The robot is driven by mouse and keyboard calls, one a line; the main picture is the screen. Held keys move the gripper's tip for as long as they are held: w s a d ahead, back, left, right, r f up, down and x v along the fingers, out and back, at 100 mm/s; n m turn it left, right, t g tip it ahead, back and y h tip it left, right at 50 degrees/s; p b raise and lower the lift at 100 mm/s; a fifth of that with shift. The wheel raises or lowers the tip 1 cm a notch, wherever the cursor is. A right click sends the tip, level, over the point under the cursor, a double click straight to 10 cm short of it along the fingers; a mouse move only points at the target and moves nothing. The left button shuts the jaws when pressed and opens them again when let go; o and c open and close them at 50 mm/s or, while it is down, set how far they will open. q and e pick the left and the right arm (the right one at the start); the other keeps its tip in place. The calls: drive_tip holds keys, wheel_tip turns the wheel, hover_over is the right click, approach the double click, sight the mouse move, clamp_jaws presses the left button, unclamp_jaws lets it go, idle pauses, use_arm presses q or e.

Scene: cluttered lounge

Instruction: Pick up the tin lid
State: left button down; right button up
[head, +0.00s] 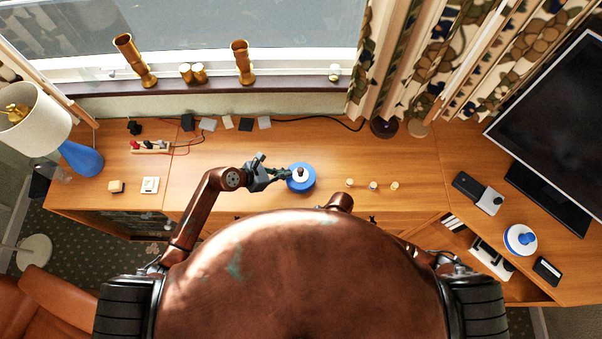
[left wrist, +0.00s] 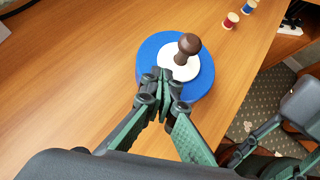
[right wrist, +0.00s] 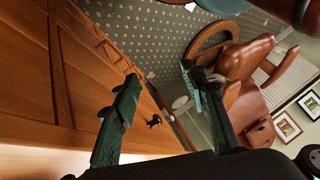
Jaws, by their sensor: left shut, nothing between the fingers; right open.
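The tin lid (head: 300,178) looks like a round blue disc with a white centre and a dark brown knob standing up. It sits on the wooden sideboard near the front edge. It also shows in the left wrist view (left wrist: 205,76). My left gripper (head: 287,173) is shut and empty, with its fingertips at the left side of the lid. In the left wrist view the tips (left wrist: 163,76) overlap the blue rim and reach the white centre, short of the knob; contact is unclear. My right gripper (right wrist: 158,78) is open and empty, beside the wooden furniture front.
Several small spools (head: 373,185) stand right of the lid. A second blue-and-white round object (head: 520,239) sits at the right, near a black phone-like device (head: 547,270). A power strip (head: 150,146) and lamp (head: 78,155) are at the left. Bare wood lies behind the lid.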

drive_tip(key=w+r, duration=0.3)
drive_tip(key=w, duration=0.1)
drive_tip(key=w+d+r+n, duration=0.1)
drive_tip(key=w+r, duration=0.3)
drive_tip(key=w+d+r+n+t+h, duration=0.1)
drive_tip(key=w+r, duration=0.2)
drive_tip(key=w, duration=0.1)
drive_tip(key=shift+w+r, duration=0.15)
drive_tip(key=shift+w, duration=0.05)
drive_tip(key=n+t+h, duration=0.1)
drive_tip(key=t, duration=0.1)
approach(301, 170)
drive_tip(key=x, duration=0.2)
drive_tip(key=w+x, duration=0.1)
drive_tip(key=x, duration=0.2)
drive_tip(key=shift+a, duration=0.15)
drive_tip(key=shift+s+x, duration=0.2)
drive_tip(key=shift+x, duration=1.15)
drive_tip(key=shift+s+x, duration=0.2)
drive_tip(key=shift+x, duration=1.15)
drive_tip(key=shift+h, duration=0.3)
drive_tip(key=shift+c, duration=0.4)
clamp_jaws()
